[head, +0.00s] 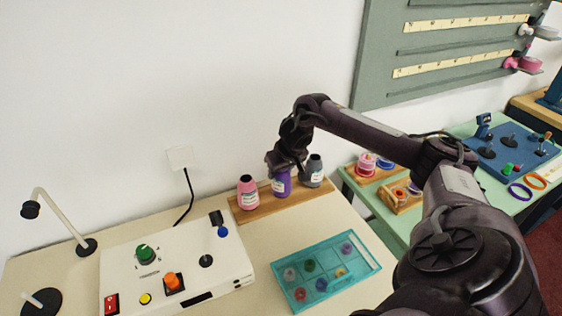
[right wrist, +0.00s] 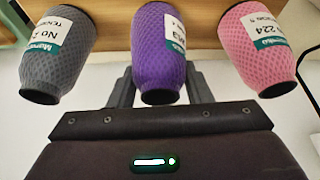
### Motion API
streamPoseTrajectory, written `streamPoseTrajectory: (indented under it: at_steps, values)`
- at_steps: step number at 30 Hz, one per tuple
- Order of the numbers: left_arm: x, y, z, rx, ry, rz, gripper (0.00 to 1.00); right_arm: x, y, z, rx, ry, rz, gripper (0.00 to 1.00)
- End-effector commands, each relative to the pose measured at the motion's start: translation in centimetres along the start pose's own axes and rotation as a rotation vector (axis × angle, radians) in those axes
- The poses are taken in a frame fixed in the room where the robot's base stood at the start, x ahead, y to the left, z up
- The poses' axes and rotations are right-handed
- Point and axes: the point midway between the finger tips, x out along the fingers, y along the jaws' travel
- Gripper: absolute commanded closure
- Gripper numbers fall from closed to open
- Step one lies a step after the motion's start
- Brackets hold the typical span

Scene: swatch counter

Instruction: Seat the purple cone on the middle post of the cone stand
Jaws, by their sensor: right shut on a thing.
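The purple cone (head: 282,186) is upright at the middle place of the wooden cone stand (head: 262,208), between a pink cone (head: 247,194) and a grey cone (head: 315,173). My right gripper (head: 283,176) reaches down from above and is shut on the purple cone near its narrow top. In the right wrist view the fingers stand on either side of the purple cone (right wrist: 160,50), with the grey cone (right wrist: 58,52) and pink cone (right wrist: 258,45) beside it. The middle post is hidden; I cannot tell whether the cone rests fully down. My left gripper is out of view.
A white control box (head: 178,270) with knobs and switches stands at the left, near a lamp (head: 62,222). A teal tray (head: 285,265) with several small pieces lies in front of the stand. A green table (head: 395,222) with wooden racks adjoins on the right.

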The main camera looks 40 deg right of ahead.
Motion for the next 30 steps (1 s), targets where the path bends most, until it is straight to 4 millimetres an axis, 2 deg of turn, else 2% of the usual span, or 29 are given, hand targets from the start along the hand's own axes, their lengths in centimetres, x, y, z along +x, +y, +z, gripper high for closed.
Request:
streamPoseTrajectory:
  at_steps: [14, 15, 20, 30]
  values:
    - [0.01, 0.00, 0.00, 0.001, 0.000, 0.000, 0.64, 0.01, 0.01, -0.02, 0.000, 0.001, 0.000, 0.81]
    - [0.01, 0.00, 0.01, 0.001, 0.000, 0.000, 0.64, 0.01, 0.01, -0.02, 0.000, 0.001, 0.000, 0.50]
    - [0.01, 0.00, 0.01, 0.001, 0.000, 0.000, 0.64, 0.01, 0.01, -0.01, 0.000, 0.001, 0.000, 0.30]
    - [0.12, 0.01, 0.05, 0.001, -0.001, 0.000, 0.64, -0.45, 0.03, 0.01, -0.001, 0.001, 0.000, 0.30]
